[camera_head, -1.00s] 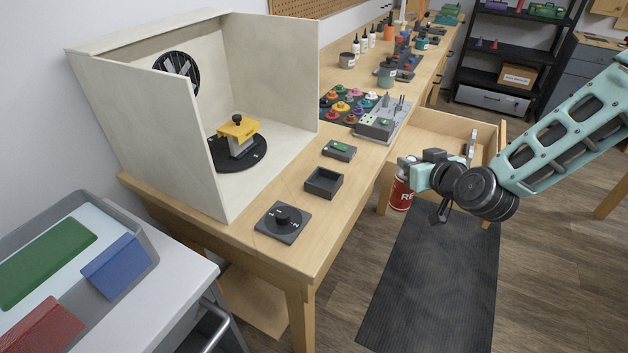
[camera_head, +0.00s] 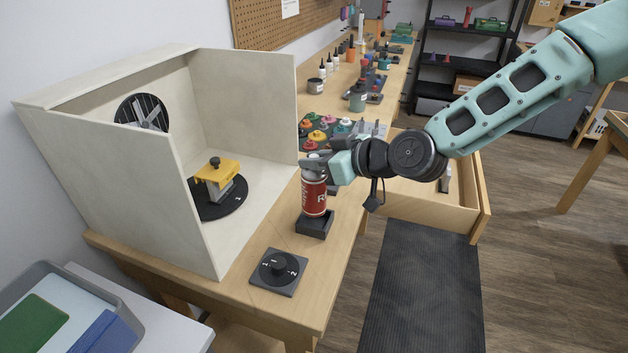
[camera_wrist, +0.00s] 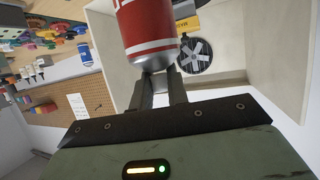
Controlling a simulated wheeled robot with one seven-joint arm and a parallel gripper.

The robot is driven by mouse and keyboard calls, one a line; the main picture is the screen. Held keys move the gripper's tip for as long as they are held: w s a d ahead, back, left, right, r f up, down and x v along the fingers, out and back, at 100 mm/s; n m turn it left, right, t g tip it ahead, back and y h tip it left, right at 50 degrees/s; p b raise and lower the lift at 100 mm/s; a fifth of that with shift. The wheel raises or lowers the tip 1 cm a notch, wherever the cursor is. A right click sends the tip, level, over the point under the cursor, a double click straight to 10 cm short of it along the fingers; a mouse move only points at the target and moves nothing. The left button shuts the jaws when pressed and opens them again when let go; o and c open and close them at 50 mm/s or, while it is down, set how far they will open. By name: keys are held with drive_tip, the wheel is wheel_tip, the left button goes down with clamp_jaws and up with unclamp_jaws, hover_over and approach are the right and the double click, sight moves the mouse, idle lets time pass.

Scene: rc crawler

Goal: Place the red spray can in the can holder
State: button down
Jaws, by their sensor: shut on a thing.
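The red spray can (camera_head: 313,196), with a white band and lettering, is upright in the head view. My gripper (camera_head: 314,166) is shut on it near its top. The can holder (camera_head: 313,231) is a small dark square box on the workbench. The can's lower end is directly over the holder or just at its opening; I cannot tell whether it touches. In the wrist view the can (camera_wrist: 149,28) shows beyond my gripper (camera_wrist: 160,82), whose fingers close at its top end.
A dark dial plate (camera_head: 278,271) lies in front of the holder. A pale spray booth (camera_head: 130,200) with a yellow part (camera_head: 218,183) on a turntable stands left. Coloured knobs (camera_head: 318,135) and bottles are behind. An open drawer (camera_head: 430,208) juts out right.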

sight(315, 178)
drive_tip(key=shift+f+p, duration=0.35)
drive_tip(key=shift+f, duration=1.85)
drive_tip(key=shift+f, duration=0.15)
drive_tip(key=c, duration=1.4)
unclamp_jaws()
